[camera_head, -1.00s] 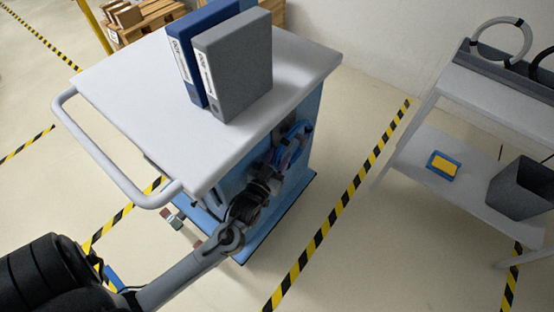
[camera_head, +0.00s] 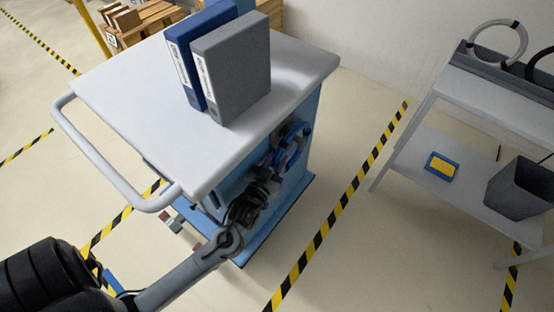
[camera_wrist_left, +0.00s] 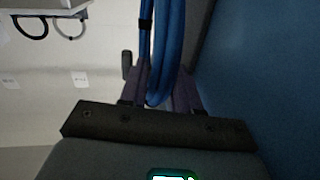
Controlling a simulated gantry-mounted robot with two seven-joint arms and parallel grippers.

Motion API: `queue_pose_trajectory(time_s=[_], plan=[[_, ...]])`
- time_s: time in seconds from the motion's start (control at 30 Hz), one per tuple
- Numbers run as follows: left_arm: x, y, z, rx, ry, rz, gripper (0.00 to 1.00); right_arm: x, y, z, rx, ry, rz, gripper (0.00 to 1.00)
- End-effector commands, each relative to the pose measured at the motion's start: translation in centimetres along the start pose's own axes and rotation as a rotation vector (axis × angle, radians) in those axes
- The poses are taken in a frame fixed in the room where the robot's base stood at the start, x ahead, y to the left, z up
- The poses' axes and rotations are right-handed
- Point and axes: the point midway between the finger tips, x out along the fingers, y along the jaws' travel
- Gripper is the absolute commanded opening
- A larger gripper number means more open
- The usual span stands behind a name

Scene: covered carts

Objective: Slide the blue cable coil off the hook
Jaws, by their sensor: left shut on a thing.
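The blue cable coil (camera_head: 296,140) hangs at the side of the blue cart, under its overhanging white top. My left gripper (camera_head: 277,160) reaches in beside the cart and is shut on the coil. In the left wrist view, the coil's blue strands (camera_wrist_left: 166,50) run down between the fingers (camera_wrist_left: 160,92), with a black band around part of them. The hook is not clearly visible in either view. I cannot tell how the coil sits on it. My right gripper is not in view.
The cart's white top (camera_head: 130,100) carries a blue binder (camera_head: 190,60) and a grey binder (camera_head: 238,70). A white shelf unit (camera_head: 405,150) stands at the right with a grey bin (camera_head: 520,188), a blue-yellow item (camera_head: 441,166) and a pale coil (camera_head: 522,40). Floor between is clear.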

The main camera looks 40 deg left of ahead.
Motion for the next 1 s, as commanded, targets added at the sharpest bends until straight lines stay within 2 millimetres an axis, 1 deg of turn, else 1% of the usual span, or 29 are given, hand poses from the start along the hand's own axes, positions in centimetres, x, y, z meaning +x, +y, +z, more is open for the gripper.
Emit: queue_pose_trajectory(time_s=[0.03,0.3,0.57,1.0], plan=[[0.0,0.0,-0.4,-0.001,0.003,0.000,0.00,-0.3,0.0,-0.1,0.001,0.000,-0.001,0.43],[0.0,-0.1,-1.1,-0.001,0.002,0.000,0.00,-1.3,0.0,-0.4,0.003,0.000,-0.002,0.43],[0.0,0.1,-1.2,-0.001,0.003,0.000,0.00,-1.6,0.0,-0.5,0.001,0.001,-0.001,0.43],[-0.5,2.5,-1.4,-0.001,0.002,0.000,0.00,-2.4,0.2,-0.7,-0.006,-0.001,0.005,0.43]])
